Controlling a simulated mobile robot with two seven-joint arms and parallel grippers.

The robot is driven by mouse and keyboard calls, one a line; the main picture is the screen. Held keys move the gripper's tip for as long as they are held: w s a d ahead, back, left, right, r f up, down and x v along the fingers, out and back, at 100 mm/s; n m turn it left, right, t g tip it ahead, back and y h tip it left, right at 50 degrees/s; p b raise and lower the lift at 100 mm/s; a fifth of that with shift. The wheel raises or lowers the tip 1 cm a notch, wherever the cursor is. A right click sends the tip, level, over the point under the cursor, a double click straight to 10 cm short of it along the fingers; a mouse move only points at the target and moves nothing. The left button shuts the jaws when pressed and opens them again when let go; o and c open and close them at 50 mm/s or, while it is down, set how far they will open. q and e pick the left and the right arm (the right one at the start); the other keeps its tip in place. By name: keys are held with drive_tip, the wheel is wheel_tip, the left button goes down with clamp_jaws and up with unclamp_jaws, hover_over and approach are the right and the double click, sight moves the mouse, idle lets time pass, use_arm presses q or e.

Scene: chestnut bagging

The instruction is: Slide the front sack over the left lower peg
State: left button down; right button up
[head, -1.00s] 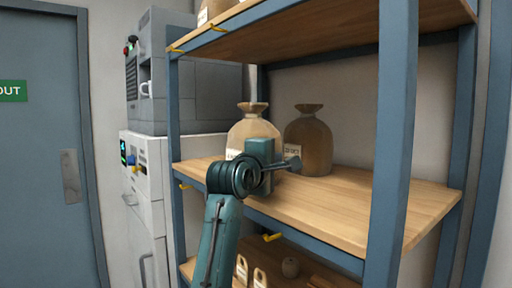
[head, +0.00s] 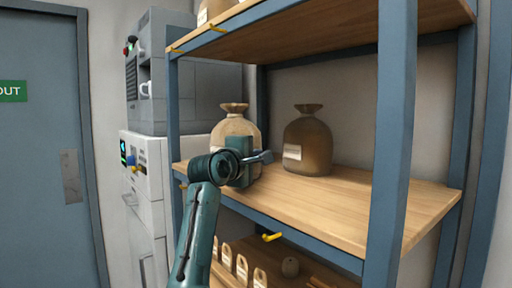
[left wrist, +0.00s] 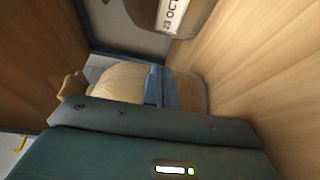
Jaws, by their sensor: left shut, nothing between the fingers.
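The front sack (head: 233,125) is a tan, tied-neck bag standing upright on the middle shelf (head: 340,205), near its left end. My left gripper (head: 240,152) is in front of it and covers its lower right part. In the left wrist view, the shut fingers (left wrist: 156,87) lie against the front sack (left wrist: 115,82), with nothing between them; exact contact is hard to tell. The left lower peg (head: 183,186) is yellow, on the shelf's front edge at the left, below and left of the sack. My right gripper is out of view.
A darker sack (head: 307,142) with a white label stands farther right on the same shelf. Another yellow peg (head: 271,237) is on the front edge. Blue shelf posts (head: 392,150) flank the shelf. The shelf's right half is clear. Tags (head: 242,268) show below.

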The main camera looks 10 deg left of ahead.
use_arm(q)
drive_tip(key=shift+w+a, duration=1.15)
drive_tip(key=shift+a, duration=0.35)
drive_tip(key=shift+w+a, duration=1.2)
drive_tip(key=shift+a, duration=0.35)
drive_tip(key=shift+w+a, duration=1.15)
drive_tip(key=shift+a, duration=0.35)
drive_tip(key=shift+s+d, duration=0.25)
drive_tip(key=shift+d, duration=0.05)
drive_tip(key=shift+s+d+b, duration=0.35)
drive_tip(key=shift+s+d, duration=0.55)
drive_tip(key=shift+d, duration=0.2)
drive_tip(key=shift+s+a+f, duration=0.1)
drive_tip(key=shift+s+a, duration=0.1)
drive_tip(key=s+a+b, duration=0.4)
drive_tip(key=s+a, duration=0.4)
drive_tip(key=s, duration=0.2)
drive_tip(key=shift+s, duration=0.3)
